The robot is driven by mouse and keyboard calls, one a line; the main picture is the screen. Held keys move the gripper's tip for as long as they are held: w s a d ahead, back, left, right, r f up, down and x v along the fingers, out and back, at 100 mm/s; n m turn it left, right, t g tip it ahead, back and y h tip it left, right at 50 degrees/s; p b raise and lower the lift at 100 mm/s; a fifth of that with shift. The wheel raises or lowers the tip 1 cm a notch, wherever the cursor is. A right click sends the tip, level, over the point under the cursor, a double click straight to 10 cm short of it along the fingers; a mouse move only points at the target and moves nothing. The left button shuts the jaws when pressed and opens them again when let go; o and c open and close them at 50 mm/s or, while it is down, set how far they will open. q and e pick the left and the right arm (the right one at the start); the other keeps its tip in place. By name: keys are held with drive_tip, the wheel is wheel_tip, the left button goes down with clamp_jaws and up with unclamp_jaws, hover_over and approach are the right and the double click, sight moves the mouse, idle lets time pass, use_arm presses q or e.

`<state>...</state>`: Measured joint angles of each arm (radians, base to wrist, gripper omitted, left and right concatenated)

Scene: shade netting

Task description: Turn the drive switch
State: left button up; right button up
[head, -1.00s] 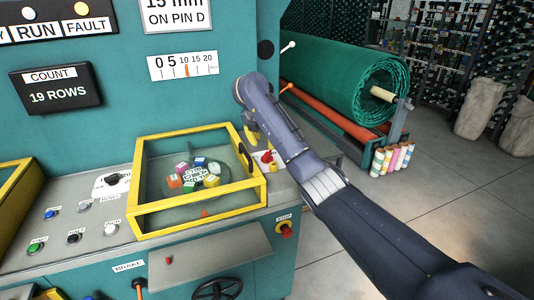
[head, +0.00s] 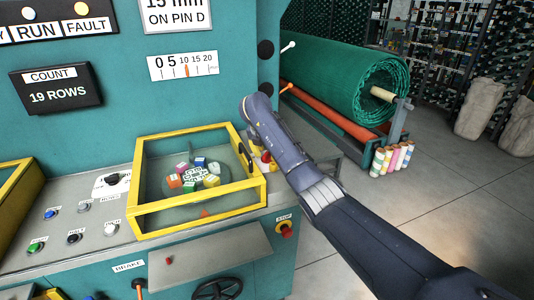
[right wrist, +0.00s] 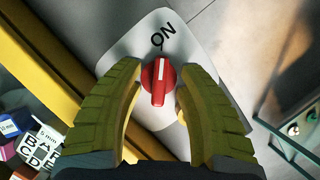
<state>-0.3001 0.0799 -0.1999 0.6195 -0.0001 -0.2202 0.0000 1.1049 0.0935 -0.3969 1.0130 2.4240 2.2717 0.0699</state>
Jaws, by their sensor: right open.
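The drive switch is a red knob (right wrist: 158,82) with a white line on a pale plate (right wrist: 150,30) marked ON. In the right wrist view the white line runs roughly up toward the word ON. My right gripper (right wrist: 162,75) has its yellow fingers apart, one on each side of the knob; contact cannot be told. In the head view the red knob (head: 266,157) shows at the edge of my right arm, which hides most of the plate and fingers. My left gripper is not in view.
A yellow-framed clear guard box (head: 150,222) with coloured cubes stands just left of the switch. Push buttons (head: 110,229) lie farther left. A red stop knob (head: 286,231) is on the front below. A green netting roll (head: 340,85) is behind right.

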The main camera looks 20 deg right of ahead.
drive_tip(key=shift+c, duration=0.5)
clamp_jaws()
drive_tip(key=shift+a+n, duration=0.1)
drive_tip(key=shift+n, duration=0.3)
drive_tip(key=shift+f+n+y, duration=0.1)
drive_tip(key=shift+n+y, duration=0.3)
drive_tip(key=shift+n, duration=0.3)
drive_tip(key=n+y, duration=0.1)
drive_tip(key=n, duration=0.2)
drive_tip(key=shift+t, duration=0.4)
drive_tip(key=n+y, duration=0.1)
drive_tip(key=n, duration=0.2)
drive_tip(key=shift+n, duration=0.4)
drive_tip(key=n+y, duration=0.2)
drive_tip(key=n, duration=0.2)
drive_tip(key=shift+n+g+y, duration=0.35)
drive_tip(key=shift+n, duration=0.85)
drive_tip(key=shift+n+g+y, duration=0.35)
drive_tip(key=shift+n, duration=0.85)
